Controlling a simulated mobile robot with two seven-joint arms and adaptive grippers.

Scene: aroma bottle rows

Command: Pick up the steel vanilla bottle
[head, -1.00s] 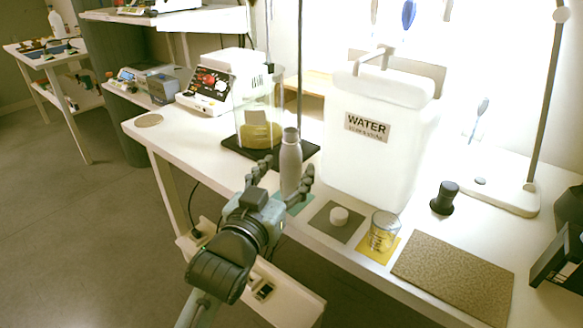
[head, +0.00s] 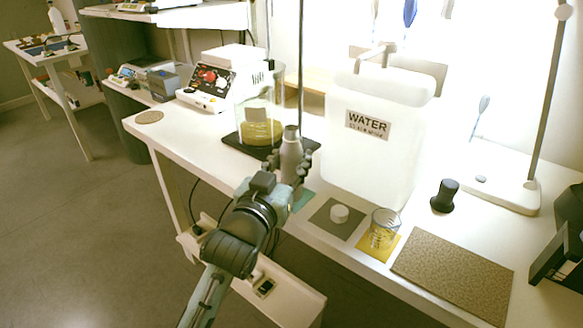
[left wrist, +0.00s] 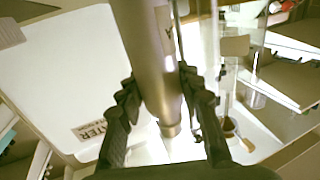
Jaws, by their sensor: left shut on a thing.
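The steel bottle (head: 291,152) is a grey metallic bottle with a narrower neck, upright near the front edge of the white table. In the head view my left gripper (head: 289,170) is around its lower body, shut on it, with the fingers on both sides. In the left wrist view the bottle (left wrist: 151,55) fills the space between the two dark fingers (left wrist: 160,115). Its base is hidden behind the gripper in the head view, so I cannot tell whether it touches the table. No label is readable. My right gripper is not in view.
A large white water container (head: 372,150) stands just right of the bottle. A beaker with yellow liquid (head: 260,122) on a black stand is behind it. A brown mat (head: 452,272) is clear.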

